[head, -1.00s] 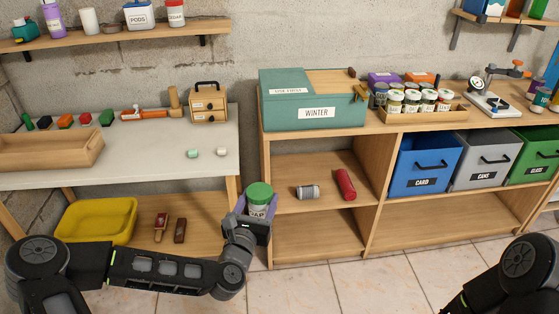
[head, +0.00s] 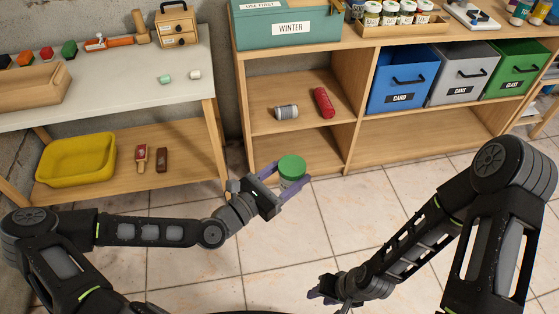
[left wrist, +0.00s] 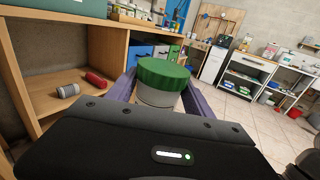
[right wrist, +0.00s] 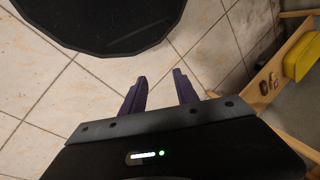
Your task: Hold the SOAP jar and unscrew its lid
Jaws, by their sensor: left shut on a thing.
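The label is hidden now. My right gripper (head: 325,293) is low in front; in the right wrist view its fingers (right wrist: 160,92) are apart with nothing between them.
A workbench (head: 110,110) with a yellow tub (head: 75,160) is at left. The tiled floor (head: 330,210) between my grippers is clear.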

